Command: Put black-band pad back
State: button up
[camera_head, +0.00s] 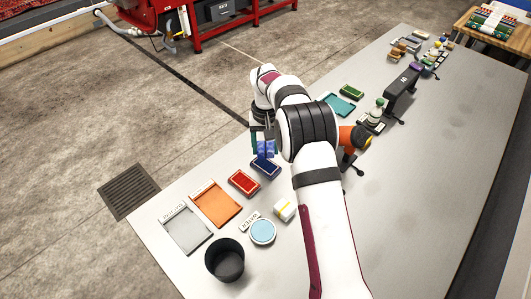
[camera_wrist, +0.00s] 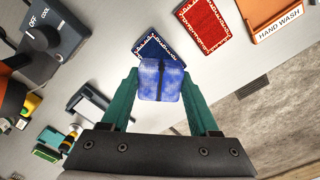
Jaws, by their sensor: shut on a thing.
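The black-band pad is a soft blue block with a dark band down its middle. It shows in the wrist view (camera_wrist: 150,78) and in the head view (camera_head: 266,150). My gripper (camera_wrist: 160,82) is shut on it, with a green finger at each side. In the head view my gripper (camera_head: 264,140) is over the table's left side, by a navy patterned rug sample (camera_head: 267,167). In the wrist view the pad covers part of this navy sample (camera_wrist: 150,46); the gap between them is hard to tell.
A red sample (camera_head: 243,182), orange tray (camera_head: 215,204), grey tray (camera_head: 186,230), black cup (camera_head: 225,262), light-blue round item (camera_head: 262,231) and white block with a yellow band (camera_head: 285,209) stand nearer. A green sample (camera_head: 352,92) and teal tray (camera_head: 339,106) lie beyond. The table's right side is bare.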

jog(key=shift+r, duration=0.7)
